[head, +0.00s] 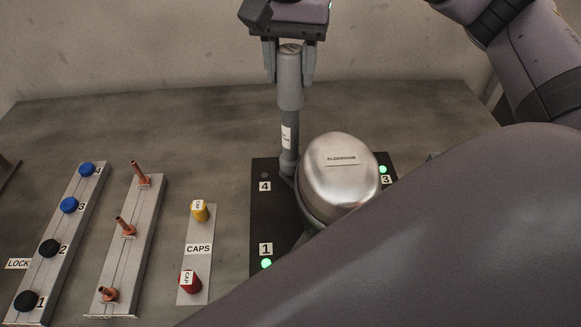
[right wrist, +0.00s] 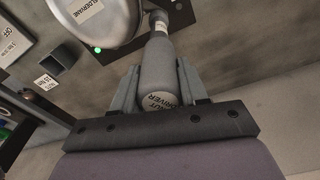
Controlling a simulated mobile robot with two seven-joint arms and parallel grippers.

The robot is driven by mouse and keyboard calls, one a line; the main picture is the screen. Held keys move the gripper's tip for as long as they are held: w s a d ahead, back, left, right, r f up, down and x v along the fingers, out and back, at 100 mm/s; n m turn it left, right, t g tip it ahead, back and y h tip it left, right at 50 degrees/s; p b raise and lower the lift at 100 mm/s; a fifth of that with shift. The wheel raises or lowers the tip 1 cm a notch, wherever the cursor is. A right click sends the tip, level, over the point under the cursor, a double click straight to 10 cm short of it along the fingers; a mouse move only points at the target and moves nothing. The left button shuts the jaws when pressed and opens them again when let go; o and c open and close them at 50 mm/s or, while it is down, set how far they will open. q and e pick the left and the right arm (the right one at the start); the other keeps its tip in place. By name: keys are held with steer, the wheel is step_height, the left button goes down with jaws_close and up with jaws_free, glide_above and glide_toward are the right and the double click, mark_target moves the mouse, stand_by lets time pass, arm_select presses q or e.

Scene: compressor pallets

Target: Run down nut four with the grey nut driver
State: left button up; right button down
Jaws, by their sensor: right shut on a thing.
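My right gripper (head: 290,80) is shut on the grey nut driver (head: 290,98) and holds it upright. In the right wrist view the nut driver (right wrist: 157,85) sits between the fingers, with its labelled end toward the camera. The driver's lower end is at the corner marked 4 of the dark pallet plate (head: 262,213), beside the silver compressor (head: 341,172). Nut four is hidden under the driver, so I cannot tell how it sits. The lamp (head: 265,176) by label 4 is unlit. Lamps at 1 (head: 266,264) and 3 (head: 383,169) are green. My left gripper is out of view.
Left of the plate are a caps strip (head: 197,272) with a yellow and a red cap, a rack (head: 136,245) of copper pieces, and a rack (head: 61,236) with blue and black knobs. My arm covers the lower right. The table behind the racks is clear.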

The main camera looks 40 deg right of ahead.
steer(key=shift+s+f+b, duration=0.1)
steer(key=shift+f+b, duration=0.35)
steer(key=shift+f, duration=0.15)
stand_by(2.1)
steer(key=shift+r, duration=0.15)
